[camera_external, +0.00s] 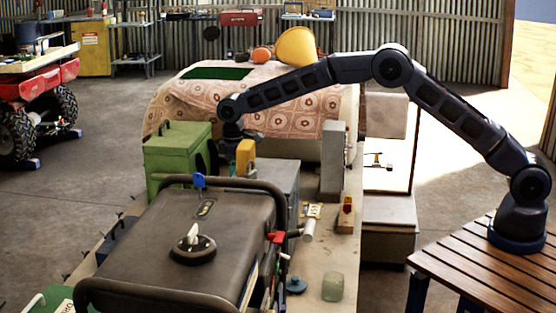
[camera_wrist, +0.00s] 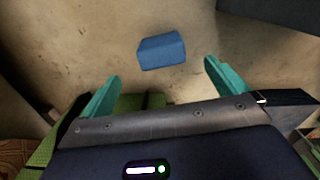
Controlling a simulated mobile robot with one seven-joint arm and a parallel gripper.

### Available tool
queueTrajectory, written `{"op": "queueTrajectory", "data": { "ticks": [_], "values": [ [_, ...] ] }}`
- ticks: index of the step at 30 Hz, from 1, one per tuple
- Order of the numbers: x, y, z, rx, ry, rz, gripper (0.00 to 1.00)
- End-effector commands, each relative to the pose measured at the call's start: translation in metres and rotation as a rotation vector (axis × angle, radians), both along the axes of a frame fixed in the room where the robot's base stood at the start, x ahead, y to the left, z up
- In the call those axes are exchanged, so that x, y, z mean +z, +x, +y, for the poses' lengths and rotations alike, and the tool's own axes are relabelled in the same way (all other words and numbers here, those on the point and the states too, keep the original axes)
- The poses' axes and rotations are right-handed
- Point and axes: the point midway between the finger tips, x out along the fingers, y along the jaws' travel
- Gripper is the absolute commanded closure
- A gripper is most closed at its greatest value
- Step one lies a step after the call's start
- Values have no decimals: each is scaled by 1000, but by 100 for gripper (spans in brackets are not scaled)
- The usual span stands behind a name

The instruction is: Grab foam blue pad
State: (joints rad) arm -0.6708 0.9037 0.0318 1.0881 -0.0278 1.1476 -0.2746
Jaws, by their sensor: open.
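The foam blue pad (camera_wrist: 162,50) is a small blue block lying on a worn beige surface in the wrist view. It sits just beyond the tips of my gripper (camera_wrist: 162,70), roughly centred between the two teal fingers. The fingers are spread wide with nothing between them, and the pad looks apart from both. I cannot make out the pad in the external view.
The green box (camera_external: 178,150) stands left of my gripper, and a large dark case (camera_external: 190,245) with handles is in front. A yellow object (camera_external: 245,157) is close by. A patterned cloth (camera_external: 290,100) drapes behind. A dark object edges the wrist view's upper right (camera_wrist: 275,14).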

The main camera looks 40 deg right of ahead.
Motion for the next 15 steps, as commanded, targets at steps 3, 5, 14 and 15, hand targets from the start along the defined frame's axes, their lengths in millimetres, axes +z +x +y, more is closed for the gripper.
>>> {"op": "queueTrajectory", "data": {
  "ticks": [3, 5, 14, 15],
  "values": [
    [-8, 0, 5, 7, -2, 3, 2],
    [-12, -1, 6, 7, -2, 3, 2],
    [-51, 0, 5, 7, -2, 4, 2],
    [-55, 0, 5, 7, -1, 3, 2]
  ]
}}
